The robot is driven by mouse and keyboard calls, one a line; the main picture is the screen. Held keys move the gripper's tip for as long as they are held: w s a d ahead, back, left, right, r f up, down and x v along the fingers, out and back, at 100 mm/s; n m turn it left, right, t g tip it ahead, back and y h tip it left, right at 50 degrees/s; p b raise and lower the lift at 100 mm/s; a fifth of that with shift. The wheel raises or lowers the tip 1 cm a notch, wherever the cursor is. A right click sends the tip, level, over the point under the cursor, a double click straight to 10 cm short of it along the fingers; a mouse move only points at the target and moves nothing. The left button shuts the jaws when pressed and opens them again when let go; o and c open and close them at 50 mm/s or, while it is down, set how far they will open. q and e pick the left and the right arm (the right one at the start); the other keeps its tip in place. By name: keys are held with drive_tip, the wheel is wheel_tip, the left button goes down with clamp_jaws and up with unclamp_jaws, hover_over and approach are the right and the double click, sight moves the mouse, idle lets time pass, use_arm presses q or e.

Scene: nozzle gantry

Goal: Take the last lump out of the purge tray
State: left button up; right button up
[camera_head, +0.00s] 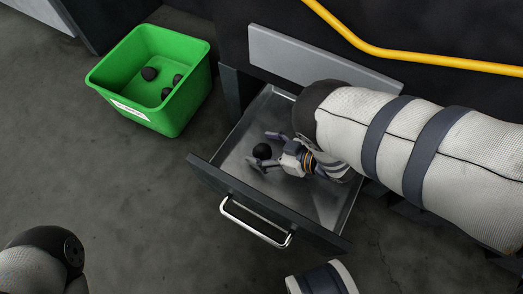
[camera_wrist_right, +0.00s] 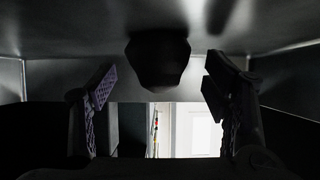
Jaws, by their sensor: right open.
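The purge tray (camera_head: 228,160) is a pulled-out metal drawer with a dark front and a chrome handle. One black lump (camera_head: 262,151) lies on its floor. My right gripper (camera_head: 262,150) is open inside the drawer, its two fingers on either side of the lump. In the right wrist view the dark lump (camera_wrist_right: 158,62) shows between and beyond the two open fingers of the right gripper (camera_wrist_right: 158,88), with gaps on both sides. My left gripper does not show; only part of my left arm is at the lower left.
A green bin (camera_head: 170,115) with several black lumps in it stands on the floor left of the drawer. A yellow pipe (camera_head: 400,53) runs along the dark machine above the drawer. The floor left of the drawer front is clear.

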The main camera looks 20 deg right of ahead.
drive_tip(key=shift+w+a+f, duration=0.15)
drive_tip(key=shift+w+f, duration=0.15)
drive_tip(key=shift+r, duration=0.1)
drive_tip(key=c, duration=1.4)
drive_tip(key=shift+r, duration=0.15)
